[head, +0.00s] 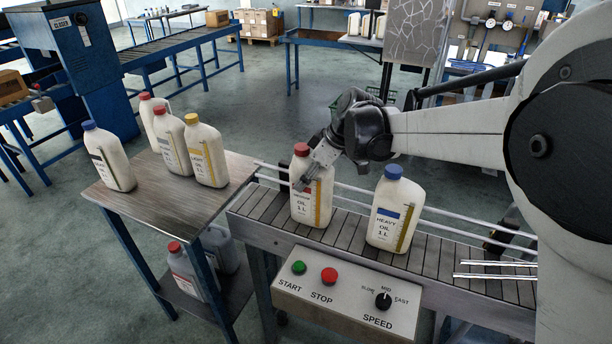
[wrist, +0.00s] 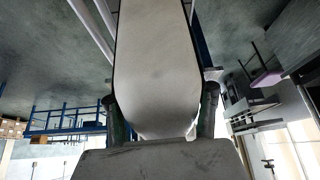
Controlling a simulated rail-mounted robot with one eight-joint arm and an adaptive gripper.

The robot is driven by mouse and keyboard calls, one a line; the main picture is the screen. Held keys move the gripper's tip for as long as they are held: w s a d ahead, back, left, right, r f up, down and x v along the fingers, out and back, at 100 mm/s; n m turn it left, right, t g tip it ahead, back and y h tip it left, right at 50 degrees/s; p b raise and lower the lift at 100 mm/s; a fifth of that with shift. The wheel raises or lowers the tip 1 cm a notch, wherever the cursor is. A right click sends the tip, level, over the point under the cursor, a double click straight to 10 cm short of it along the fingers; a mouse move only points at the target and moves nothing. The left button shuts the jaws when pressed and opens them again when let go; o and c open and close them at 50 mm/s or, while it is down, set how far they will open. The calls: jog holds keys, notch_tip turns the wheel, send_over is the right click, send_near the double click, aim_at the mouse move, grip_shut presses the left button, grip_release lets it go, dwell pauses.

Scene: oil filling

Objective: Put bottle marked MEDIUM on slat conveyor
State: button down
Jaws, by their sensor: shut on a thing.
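A white bottle with a red cap (head: 303,202) stands upright on the slat conveyor (head: 266,205), near its left end. Its label reads OIL 1 L under a red band; the word by the band is too small to read surely. My gripper (head: 312,172) is shut on this bottle's upper part. In the wrist view the white bottle body (wrist: 157,65) fills the space between the two fingers (wrist: 160,115). A blue-capped bottle marked HEAVY (head: 393,211) stands to its right on the conveyor, a small gap apart.
A metal table (head: 150,205) at left holds several bottles, including a yellow-capped one (head: 205,152) and a blue-capped one (head: 108,157). A control panel (head: 345,300) fronts the conveyor. Guide rails (head: 345,187) run behind the bottles. Slats right of HEAVY are bare.

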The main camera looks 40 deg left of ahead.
jog(key=c, duration=0.7)
grip_release()
jog(key=shift+c, duration=0.2)
